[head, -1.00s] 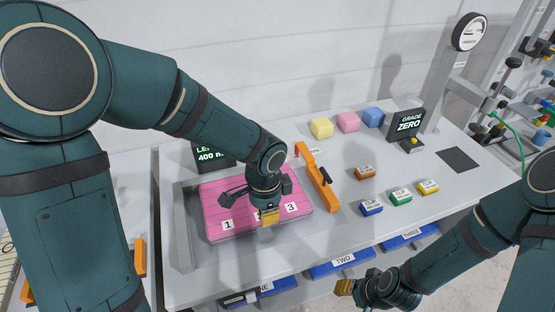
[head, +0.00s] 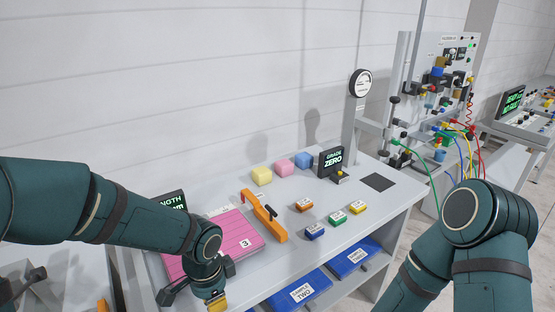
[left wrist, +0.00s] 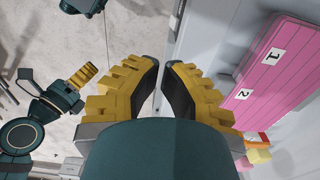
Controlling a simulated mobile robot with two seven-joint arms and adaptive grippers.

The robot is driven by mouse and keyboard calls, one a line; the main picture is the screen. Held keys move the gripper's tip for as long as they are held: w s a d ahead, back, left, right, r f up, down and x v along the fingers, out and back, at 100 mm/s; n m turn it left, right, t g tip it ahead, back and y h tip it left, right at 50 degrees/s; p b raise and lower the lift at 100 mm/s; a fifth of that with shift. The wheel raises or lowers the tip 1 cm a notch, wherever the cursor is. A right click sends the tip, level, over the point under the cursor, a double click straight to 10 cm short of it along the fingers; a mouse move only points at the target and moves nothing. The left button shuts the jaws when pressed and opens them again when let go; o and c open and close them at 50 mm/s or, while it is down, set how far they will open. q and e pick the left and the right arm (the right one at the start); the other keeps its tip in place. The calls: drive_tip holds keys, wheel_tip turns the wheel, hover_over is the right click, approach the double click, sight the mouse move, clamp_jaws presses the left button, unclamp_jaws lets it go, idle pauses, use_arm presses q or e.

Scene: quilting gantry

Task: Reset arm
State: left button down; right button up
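My left gripper (head: 214,301) hangs over the front edge of the bench, in front of the pink panel (head: 232,233). In the left wrist view its yellow-ridged fingers (left wrist: 160,65) converge, but a narrow gap remains between the tips, with nothing held. The pink panel shows at the right of that view with labels 1 and 2. My right arm (head: 470,225) is at the right of the head view, its gripper out of that frame. My right gripper (left wrist: 78,80) appears at the left of the left wrist view, one yellow finger visible, its opening unclear.
An orange clamp-like bar (head: 264,216) lies right of the pink panel. Yellow, pink and blue blocks (head: 282,167) stand behind small coloured clip boxes (head: 336,217). A "GRADE ZERO" display (head: 331,162) and a gauge post (head: 361,84) stand at the back. Blue bins (head: 352,258) sit below the bench.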

use_arm(q)
drive_tip(key=s+d+f+n+t+h+b, duration=0.1)
drive_tip(key=s+f+n+h, duration=0.1)
drive_tip(key=f+n, duration=0.4)
drive_tip(key=s+d+f+n+t+h+b, duration=0.1)
drive_tip(key=s+f+n, duration=0.3)
drive_tip(key=f, duration=1.3)
drive_tip(key=d+n, duration=0.1)
drive_tip(key=n, duration=0.2)
drive_tip(key=shift+d+h+b, duration=0.3)
drive_tip(key=shift+h+b, duration=0.1)
use_arm(e)
drive_tip(key=f, duration=0.3)
drive_tip(key=shift+s+a, duration=0.1)
drive_tip(key=shift+s, duration=0.1)
use_arm(q)
drive_tip(key=shift+f, duration=0.1)
